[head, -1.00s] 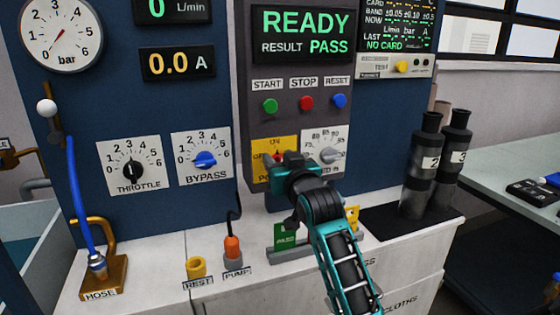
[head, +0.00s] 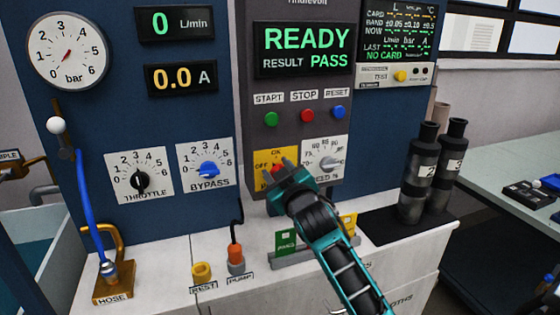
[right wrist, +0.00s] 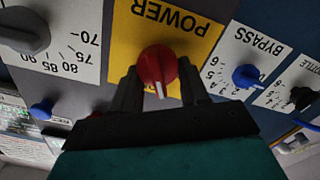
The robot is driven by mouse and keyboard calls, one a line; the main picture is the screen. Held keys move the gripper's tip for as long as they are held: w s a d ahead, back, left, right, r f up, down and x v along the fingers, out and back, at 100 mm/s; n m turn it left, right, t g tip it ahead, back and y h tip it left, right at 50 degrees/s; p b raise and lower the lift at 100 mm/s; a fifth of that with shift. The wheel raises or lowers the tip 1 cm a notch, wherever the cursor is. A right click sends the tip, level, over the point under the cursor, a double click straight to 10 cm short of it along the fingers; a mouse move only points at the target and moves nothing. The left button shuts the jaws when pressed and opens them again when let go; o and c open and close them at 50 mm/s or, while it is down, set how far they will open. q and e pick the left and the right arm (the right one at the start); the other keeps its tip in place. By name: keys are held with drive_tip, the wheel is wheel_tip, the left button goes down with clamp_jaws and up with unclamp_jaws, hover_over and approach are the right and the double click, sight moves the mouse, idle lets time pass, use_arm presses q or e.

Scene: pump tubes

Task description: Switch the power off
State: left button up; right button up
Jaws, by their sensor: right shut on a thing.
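The red power knob (head: 276,169) sits on a yellow plate (head: 262,157) marked OFF at its left, low on the grey control panel. My right gripper (head: 281,172) is at the knob, its two fingers on either side. In the right wrist view the panel appears upside down, with the red knob (right wrist: 157,66) between the dark fingers of the gripper (right wrist: 160,88). The knob's white pointer points toward the picture's bottom, which is up on the panel. The gripper partly hides the plate in the head view. My left gripper is not in view.
A grey dial (head: 326,163) is close to the right of the knob. The green start (head: 271,119), red stop (head: 307,115) and blue reset (head: 338,111) buttons are above. A green card (head: 286,242) stands below the arm. Dark cylinders (head: 418,180) stand at right.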

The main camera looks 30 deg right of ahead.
drive_tip(key=shift+a+r+n+p, duration=0.1)
drive_tip(key=shift+n+p, duration=0.4)
drive_tip(key=shift+n, duration=0.5)
drive_tip(key=n, duration=0.2)
drive_tip(key=shift+a+f+n+p, duration=0.1)
drive_tip(key=shift+f+n+p, duration=0.1)
drive_tip(key=shift+n+p, duration=0.15)
drive_tip(key=n, duration=0.5)
drive_tip(key=shift+a+f, duration=0.1)
drive_tip(key=shift+f, duration=0.2)
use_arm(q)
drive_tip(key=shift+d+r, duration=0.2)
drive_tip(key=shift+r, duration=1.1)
use_arm(e)
drive_tip(key=shift+w+f+n, duration=0.1)
drive_tip(key=shift+n, duration=1.15)
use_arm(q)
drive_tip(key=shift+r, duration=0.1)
use_arm(e)
drive_tip(key=o, duration=1.1)
drive_tip(key=shift+c, duration=0.2)
drive_tip(key=shift+f, duration=0.1)
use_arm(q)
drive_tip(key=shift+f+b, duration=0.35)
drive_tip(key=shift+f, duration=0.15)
use_arm(e)
drive_tip(key=v, duration=1.3)
